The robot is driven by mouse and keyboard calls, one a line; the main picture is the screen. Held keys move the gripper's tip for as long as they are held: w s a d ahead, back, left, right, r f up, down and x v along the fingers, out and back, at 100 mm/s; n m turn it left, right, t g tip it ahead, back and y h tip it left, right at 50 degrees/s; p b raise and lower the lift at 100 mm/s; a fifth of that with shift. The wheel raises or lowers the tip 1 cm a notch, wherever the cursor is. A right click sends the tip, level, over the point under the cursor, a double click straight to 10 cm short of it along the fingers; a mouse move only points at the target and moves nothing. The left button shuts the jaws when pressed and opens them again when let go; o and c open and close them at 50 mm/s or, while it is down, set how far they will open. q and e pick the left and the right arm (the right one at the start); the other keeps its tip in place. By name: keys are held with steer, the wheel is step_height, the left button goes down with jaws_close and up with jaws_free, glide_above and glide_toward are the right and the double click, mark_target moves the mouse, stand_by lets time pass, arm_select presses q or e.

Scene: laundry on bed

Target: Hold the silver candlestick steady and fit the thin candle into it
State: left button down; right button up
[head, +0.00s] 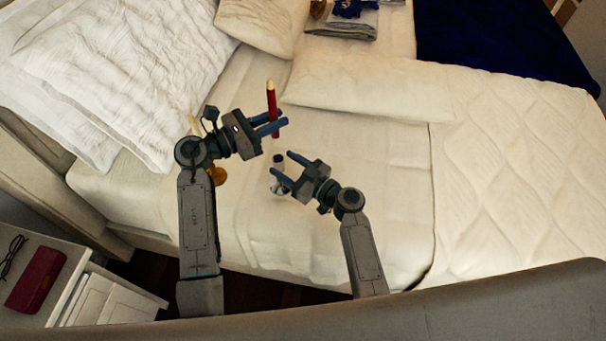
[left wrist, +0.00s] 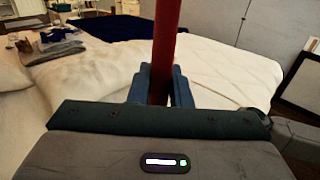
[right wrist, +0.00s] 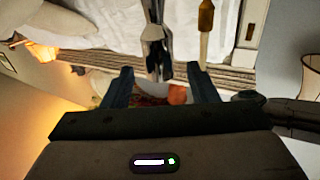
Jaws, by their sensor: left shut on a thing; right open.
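A slim red candle (head: 271,98) with a pale tip stands upright in my left gripper (head: 280,127), which is shut on it. In the left wrist view the red candle (left wrist: 166,40) runs up between the fingers. The silver candlestick (head: 277,188) stands on the bed below, partly hidden by my right gripper (head: 281,163). My right gripper is open. In the right wrist view the silver candlestick (right wrist: 154,35) shows between and beyond its two fingers; I cannot tell whether they touch it. The candle and candlestick are apart.
A brass candlestick (head: 218,176) stands left of the silver one, with a pale candle (head: 193,122) partly behind my left arm. Pillows (head: 120,60) lie at the left, folded clothes (head: 342,28) at the back. The bed to the right (head: 385,190) is clear.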

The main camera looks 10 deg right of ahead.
mark_target(283, 163)
steer(key=shift+x, duration=1.55)
jaws_close()
arm_select(q)
step_height(283, 163, down, 8)
steer(key=shift+f+n+t+y, duration=0.2)
steer(key=shift+n+t+y, duration=0.4)
steer(key=shift+n+t, duration=0.3)
steer(key=shift+f, duration=2.05)
